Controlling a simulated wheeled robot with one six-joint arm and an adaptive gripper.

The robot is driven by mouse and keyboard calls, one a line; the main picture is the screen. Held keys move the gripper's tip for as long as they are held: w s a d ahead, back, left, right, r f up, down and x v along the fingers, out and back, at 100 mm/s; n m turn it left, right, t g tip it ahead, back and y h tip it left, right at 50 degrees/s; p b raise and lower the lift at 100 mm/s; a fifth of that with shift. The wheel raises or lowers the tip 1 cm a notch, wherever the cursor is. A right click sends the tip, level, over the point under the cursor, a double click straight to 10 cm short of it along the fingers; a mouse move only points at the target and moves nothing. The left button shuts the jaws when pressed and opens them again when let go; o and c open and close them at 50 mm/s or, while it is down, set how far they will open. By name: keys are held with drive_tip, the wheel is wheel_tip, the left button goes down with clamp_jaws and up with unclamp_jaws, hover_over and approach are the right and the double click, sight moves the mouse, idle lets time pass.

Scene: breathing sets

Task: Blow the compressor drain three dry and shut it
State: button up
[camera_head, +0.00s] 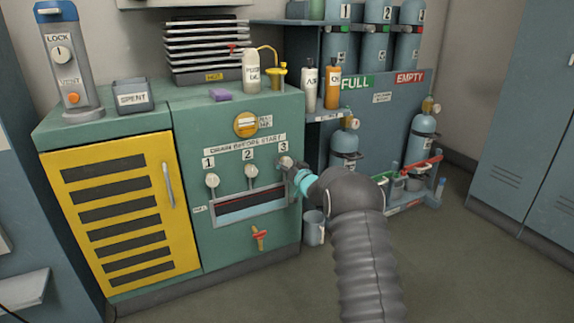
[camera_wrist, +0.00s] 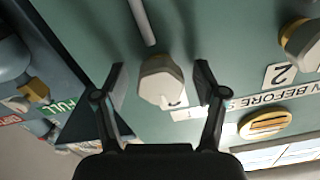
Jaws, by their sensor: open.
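Drain three's knob (camera_head: 285,161) is a pale cap under the number 3 on the green compressor front (camera_head: 232,123). My gripper (camera_head: 291,168) is at this knob in the head view and hides part of it. In the wrist view the knob (camera_wrist: 161,84) sits between the two black fingers of my gripper (camera_wrist: 161,85), with gaps on both sides. The fingers are open and hold nothing. A pale pipe (camera_wrist: 142,22) runs from the knob. Drains one (camera_head: 212,181) and two (camera_head: 251,172) are to the left in the head view. Drain three's outlet is hidden in the head view.
A trough with a dark window (camera_head: 250,207) lies below the drains. A red-handled valve (camera_head: 259,236) is lower down. A grey bucket (camera_head: 314,228) stands at the right corner. Bottles (camera_head: 310,84) and gas cylinders (camera_head: 345,140) are to the right. The front floor is clear.

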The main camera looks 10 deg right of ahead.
drive_tip(key=c, duration=1.1)
drive_tip(key=shift+c, duration=0.2)
